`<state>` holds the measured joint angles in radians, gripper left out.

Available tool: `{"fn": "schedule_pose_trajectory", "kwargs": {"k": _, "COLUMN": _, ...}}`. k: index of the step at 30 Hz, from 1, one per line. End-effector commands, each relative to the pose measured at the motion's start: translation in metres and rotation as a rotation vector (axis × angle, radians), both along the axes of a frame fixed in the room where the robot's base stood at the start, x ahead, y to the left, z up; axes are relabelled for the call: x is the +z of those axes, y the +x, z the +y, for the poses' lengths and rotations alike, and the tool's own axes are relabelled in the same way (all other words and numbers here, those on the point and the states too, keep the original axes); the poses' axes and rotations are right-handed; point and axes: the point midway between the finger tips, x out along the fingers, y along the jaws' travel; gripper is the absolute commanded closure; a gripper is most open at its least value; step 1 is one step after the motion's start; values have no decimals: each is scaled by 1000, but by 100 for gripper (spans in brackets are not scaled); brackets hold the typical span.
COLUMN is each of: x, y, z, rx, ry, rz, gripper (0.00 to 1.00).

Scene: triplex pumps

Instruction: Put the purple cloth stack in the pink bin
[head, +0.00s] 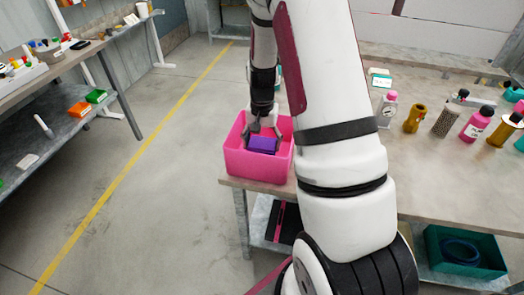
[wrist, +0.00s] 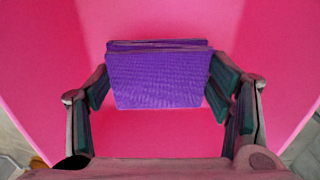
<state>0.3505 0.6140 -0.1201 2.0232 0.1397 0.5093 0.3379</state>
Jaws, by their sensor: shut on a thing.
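The purple cloth stack (head: 263,145) is in the pink bin (head: 258,166) in the head view, below the rim. In the wrist view the purple cloth stack (wrist: 158,78) sits between the two fingers of my gripper (wrist: 160,88), which is shut on it. The pink bin's walls and floor (wrist: 50,60) surround the stack and fingers there. My gripper (head: 264,130) reaches down into the bin from above in the head view. I cannot tell whether the stack touches the bin's floor.
The pink bin stands at the left corner of a table (head: 420,180). Several bottles and jars, such as a pink bottle (head: 476,124), stand on its right part. A teal bin (head: 466,252) is on the shelf below. Open floor with a yellow line (head: 128,165) lies left.

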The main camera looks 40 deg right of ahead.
Motion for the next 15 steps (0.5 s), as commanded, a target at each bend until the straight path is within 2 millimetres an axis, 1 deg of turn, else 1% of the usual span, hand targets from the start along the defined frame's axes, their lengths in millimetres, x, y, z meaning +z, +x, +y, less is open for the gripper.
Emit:
{"fn": "schedule_pose_trajectory", "kwargs": {"k": 6, "x": -26, "y": -1, "z": 1, "rx": 0, "ry": 2, "rz": 4, "gripper": 54}}
{"fn": "schedule_pose_trajectory", "kwargs": {"k": 9, "x": -36, "y": 0, "z": 0, "rx": 1, "ry": 1, "rz": 2, "gripper": 54}}
{"fn": "schedule_pose_trajectory", "kwargs": {"k": 15, "x": -37, "y": 0, "z": 0, "rx": 1, "ry": 0, "rz": 0, "gripper": 54}}
